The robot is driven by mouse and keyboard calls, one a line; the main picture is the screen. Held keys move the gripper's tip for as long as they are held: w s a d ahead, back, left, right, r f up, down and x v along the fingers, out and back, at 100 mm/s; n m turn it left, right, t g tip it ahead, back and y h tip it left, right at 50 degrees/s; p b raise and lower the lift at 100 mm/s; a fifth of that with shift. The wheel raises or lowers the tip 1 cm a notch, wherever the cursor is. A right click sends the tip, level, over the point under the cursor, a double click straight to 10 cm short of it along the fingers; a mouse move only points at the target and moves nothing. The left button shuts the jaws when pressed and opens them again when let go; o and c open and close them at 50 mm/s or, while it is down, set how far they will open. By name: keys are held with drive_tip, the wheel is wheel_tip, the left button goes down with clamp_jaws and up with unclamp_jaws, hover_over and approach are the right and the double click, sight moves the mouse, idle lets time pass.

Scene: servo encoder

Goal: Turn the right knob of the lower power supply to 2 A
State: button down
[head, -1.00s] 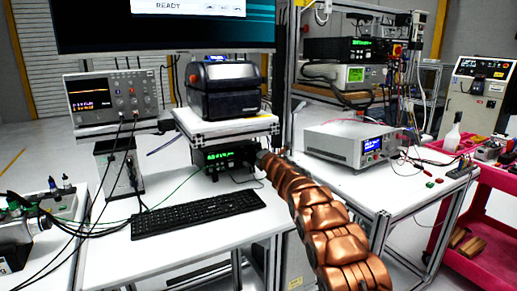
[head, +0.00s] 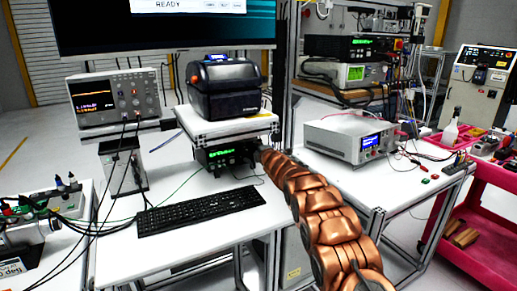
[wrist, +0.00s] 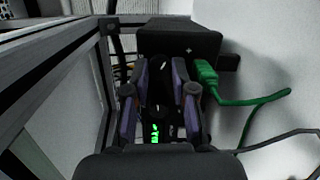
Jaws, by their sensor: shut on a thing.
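The lower power supply (head: 226,154) is a black box with a green-lit display, under the white shelf on the desk. My gripper (head: 262,154) is at the right end of its front, with my copper-coloured arm reaching in from the lower right. In the wrist view, the purple-padded fingers of my gripper (wrist: 161,85) close in against the dark front. They are shut on the right knob, which is mostly hidden between them. Green display digits (wrist: 155,133) show between the fingers.
A green plug and cable (wrist: 208,76) sit close beside the fingers. A metal frame (wrist: 60,80) stands on the other side. The keyboard (head: 200,210) lies in front on the desk. A printer (head: 224,88) stands on the shelf (head: 225,130) above.

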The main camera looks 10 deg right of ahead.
drive_tip(key=c, duration=0.9)
unclamp_jaws()
drive_tip(key=shift+c, duration=0.2)
drive_tip(key=shift+s+f, duration=0.1)
drive_tip(key=shift+s, duration=0.3)
drive_tip(key=v, duration=0.7)
drive_tip(key=shift+r, duration=0.25)
drive_tip(key=shift+s, duration=0.1)
drive_tip(key=shift+d, duration=0.1)
